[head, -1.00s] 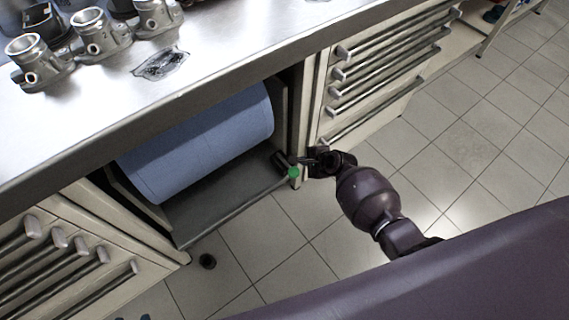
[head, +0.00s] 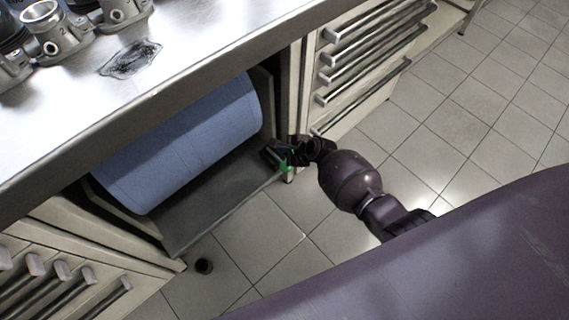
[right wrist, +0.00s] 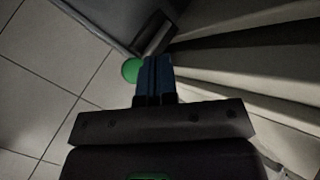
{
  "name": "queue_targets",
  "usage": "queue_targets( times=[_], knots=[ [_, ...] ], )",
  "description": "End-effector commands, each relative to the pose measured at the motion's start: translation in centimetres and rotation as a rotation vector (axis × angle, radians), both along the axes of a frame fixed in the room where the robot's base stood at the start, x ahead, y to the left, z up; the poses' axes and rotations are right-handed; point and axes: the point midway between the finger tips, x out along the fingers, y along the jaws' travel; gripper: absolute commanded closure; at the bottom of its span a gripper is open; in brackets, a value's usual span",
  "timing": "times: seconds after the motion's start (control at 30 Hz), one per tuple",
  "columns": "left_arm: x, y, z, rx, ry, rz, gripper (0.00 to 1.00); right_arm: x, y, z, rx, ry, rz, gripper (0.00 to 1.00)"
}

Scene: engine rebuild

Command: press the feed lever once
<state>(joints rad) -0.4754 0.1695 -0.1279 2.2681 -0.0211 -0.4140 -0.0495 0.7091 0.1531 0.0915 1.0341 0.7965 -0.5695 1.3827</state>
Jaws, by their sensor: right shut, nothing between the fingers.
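The feed lever's round green knob (head: 284,167) shows at the right front corner of the open bay that holds the blue paper roll (head: 185,140). My right gripper (head: 287,155) is shut and empty at the knob, partly covering it in the head view. In the right wrist view the shut blue fingertips (right wrist: 155,72) lie just right of the green knob (right wrist: 132,70), which they partly overlap. I cannot tell whether they touch. The rest of the lever is hard to make out. My left gripper is out of view.
The steel bench top (head: 190,55) overhangs the bay and carries metal engine parts (head: 45,30). Drawers with bar handles (head: 375,50) stand right of the bay, and more drawers (head: 75,280) stand left. The tiled floor (head: 470,130) is open on the right.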

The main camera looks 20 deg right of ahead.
Motion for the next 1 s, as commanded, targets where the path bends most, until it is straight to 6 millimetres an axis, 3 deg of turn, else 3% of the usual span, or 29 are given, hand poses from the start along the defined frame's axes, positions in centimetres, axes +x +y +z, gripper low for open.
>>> queue_targets(
  times=[0.03, 0.4, 1.0],
  knots=[
    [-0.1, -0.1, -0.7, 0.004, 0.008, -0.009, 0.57, -0.7, 0.0, -1.9, -0.001, 0.016, 0.001, 1.0],
    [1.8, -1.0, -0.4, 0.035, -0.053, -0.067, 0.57, -0.5, 0.0, -5.7, -0.001, 0.011, 0.001, 1.0],
    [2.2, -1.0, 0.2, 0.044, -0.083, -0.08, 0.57, 0.0, 0.0, -6.3, -0.001, 0.0, 0.001, 1.0]
  ],
)
